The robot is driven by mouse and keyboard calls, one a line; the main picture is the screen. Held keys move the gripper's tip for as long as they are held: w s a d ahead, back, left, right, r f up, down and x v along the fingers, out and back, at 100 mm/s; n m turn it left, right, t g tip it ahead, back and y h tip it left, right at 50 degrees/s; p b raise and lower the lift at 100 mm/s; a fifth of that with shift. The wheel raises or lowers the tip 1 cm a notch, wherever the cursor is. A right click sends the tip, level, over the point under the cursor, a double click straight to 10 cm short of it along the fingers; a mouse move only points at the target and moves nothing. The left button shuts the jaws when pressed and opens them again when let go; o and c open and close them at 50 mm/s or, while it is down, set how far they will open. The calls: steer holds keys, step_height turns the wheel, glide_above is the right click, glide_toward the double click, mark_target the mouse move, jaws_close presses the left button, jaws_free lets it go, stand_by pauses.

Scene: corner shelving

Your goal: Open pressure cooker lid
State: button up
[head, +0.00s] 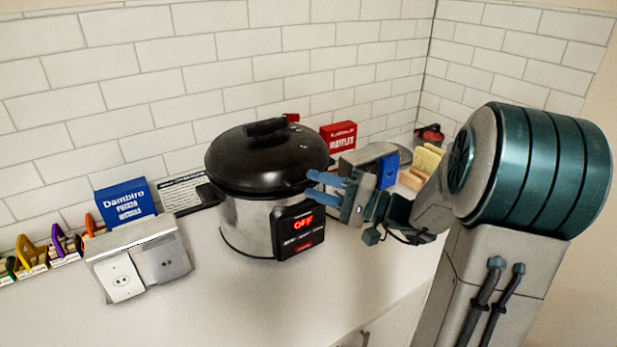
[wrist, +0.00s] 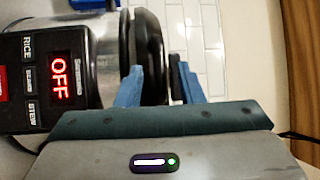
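The pressure cooker (head: 244,226) stands on the counter, a steel pot with a front panel reading OFF. Its black domed lid (head: 230,162) sits on top, closed, with a dark handle (head: 265,127) at its crown. In the wrist view the cooker (wrist: 110,60) lies on its side at the left, with the lid (wrist: 150,35) edge-on. My gripper (head: 312,186) is at the lid's right edge, blue fingers pointing left. In the wrist view my gripper (wrist: 159,68) is open, a finger on either side of the lid's edge. Whether the fingers touch it I cannot tell.
A grey wall-socket box (head: 140,262) and a blue box (head: 126,202) stand left of the cooker. A red waffles box (head: 338,137) and bread slices (head: 428,160) are behind my gripper. The tiled wall is close behind. The counter front is clear.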

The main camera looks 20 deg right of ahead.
steer(key=shift+x, duration=1.3)
steer(key=shift+d, duration=0.1)
jaws_close()
